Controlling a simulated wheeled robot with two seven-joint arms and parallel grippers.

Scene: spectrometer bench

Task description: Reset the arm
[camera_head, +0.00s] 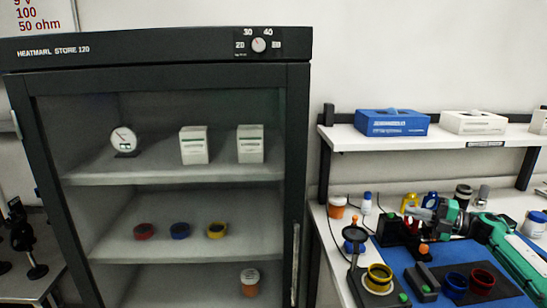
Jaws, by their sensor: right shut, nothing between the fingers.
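My right arm comes in from the right edge, green and white. Its gripper (440,214) is over the back of the bench, among small bottles and dark bench equipment. It is shut and holds nothing. Its fingertips are small here and partly lost against the clutter, so I cannot tell whether they touch anything. My left gripper is not in view.
A dark cabinet (160,48) fills the left, with rings, boxes and a gauge (124,141) on its shelves. A blue mat (398,262) bears a blue ring (455,282) and a red ring (482,279). A wall shelf (350,139) holds a blue box (392,123).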

